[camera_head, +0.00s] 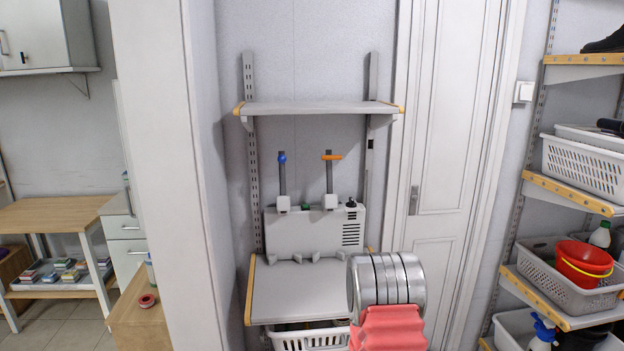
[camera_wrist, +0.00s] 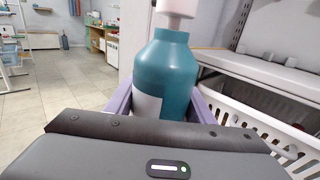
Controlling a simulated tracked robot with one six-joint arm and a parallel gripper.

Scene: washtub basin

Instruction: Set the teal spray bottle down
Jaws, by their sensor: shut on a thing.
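The teal spray bottle (camera_wrist: 175,72) stands large in the middle of the wrist view, with a pale label on its side and a white-pink neck. Its top is cut off by the picture edge and its base is hidden behind my gripper's body. My gripper (camera_wrist: 163,103) has its purple fingers shut on both sides of the bottle. In the head view my arm covers the lower right of the shelf, and neither the gripper nor the held bottle can be made out there.
A grey lower shelf (camera_head: 297,293) carries a pale box-like unit (camera_head: 305,235) at its back; its front part is bare. A white basket (camera_head: 310,340) sits below, also in the wrist view (camera_wrist: 245,112). An upper shelf (camera_head: 320,108) is empty. Racks with baskets (camera_head: 570,280) stand right.

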